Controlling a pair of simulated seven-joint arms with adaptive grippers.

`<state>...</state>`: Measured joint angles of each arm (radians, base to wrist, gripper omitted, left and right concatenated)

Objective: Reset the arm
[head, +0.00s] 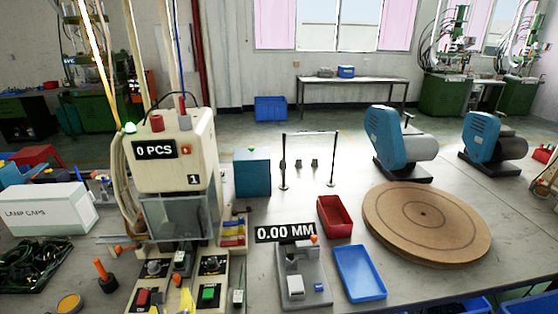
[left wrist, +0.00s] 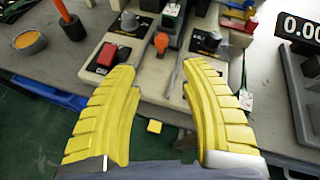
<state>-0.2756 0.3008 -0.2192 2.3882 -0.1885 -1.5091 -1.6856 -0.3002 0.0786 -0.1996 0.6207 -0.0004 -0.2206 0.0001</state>
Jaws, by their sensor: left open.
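My left gripper (left wrist: 158,70) shows in the left wrist view, its two yellow ribbed fingers spread apart with nothing held between them. My right gripper is in neither view. The cream moulding machine (head: 180,150) stands left of centre in the head view, with a "0 PCS" sign.
A gauge stand (head: 291,277) with a "0.00 MM" sign, a red tray (head: 335,216), a blue tray (head: 360,272) and a round wooden turntable (head: 428,222) are to the right. A lamp caps box (head: 48,209) and an orange-handled tool (head: 103,272) are left. Free bench lies around the thin frame.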

